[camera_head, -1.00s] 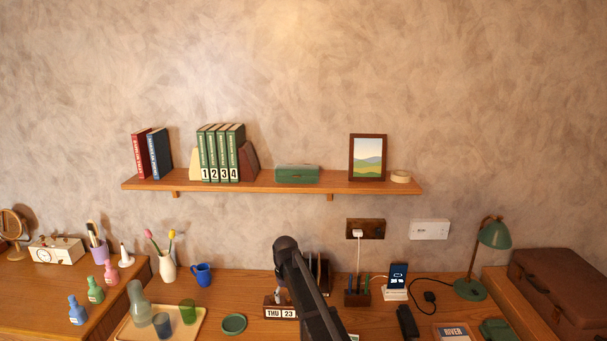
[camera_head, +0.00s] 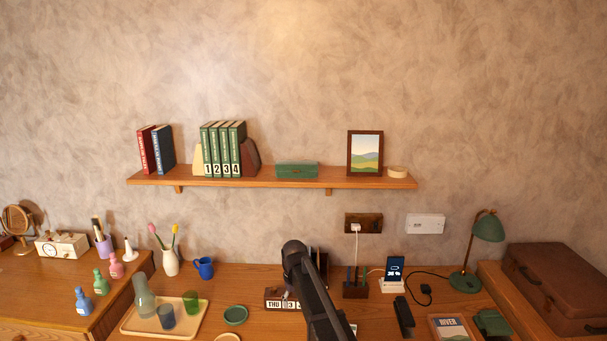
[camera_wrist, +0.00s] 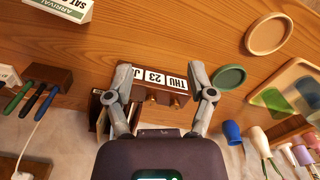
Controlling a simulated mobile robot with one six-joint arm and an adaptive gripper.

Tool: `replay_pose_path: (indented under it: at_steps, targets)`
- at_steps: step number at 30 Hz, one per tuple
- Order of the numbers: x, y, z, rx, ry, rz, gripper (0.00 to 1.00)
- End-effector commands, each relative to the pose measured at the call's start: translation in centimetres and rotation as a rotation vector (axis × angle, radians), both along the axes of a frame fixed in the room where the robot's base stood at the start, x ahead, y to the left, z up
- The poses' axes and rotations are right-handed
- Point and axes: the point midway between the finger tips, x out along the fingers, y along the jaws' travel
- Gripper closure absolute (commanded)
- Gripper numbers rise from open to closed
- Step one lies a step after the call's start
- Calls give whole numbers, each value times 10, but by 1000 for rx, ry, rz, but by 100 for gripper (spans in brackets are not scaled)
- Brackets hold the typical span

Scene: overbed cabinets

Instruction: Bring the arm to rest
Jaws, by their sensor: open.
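My gripper (camera_wrist: 160,92) is open in the wrist view, its two grey fingers spread apart. Between and just beyond the fingertips shows a wooden block calendar (camera_wrist: 158,84) reading THU 23; whether the fingers touch it I cannot tell, but nothing looks gripped. In the head view my dark arm (camera_head: 315,295) rises from the bottom edge in front of the desk and hides part of the calendar (camera_head: 273,299). The fingers do not show in the head view.
A pen block (camera_head: 355,289) and phone dock (camera_head: 391,286) stand right of my arm. A green dish (camera_head: 235,315), a tray (camera_head: 134,322) with glassware and a blue mug (camera_head: 204,268) are left. A wall shelf (camera_head: 225,182) holds books. The wall above is clear.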

Motion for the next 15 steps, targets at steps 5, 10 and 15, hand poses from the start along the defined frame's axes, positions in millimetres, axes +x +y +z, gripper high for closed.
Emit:
replay_pose_path:
  at_steps: [5,10,15]
  targets:
    - [-25,-27,-3,0,0,-34,29]
    - [-53,-57,-6,0,0,-78,29]
    - [-104,-102,-12,0,1,-146,29]
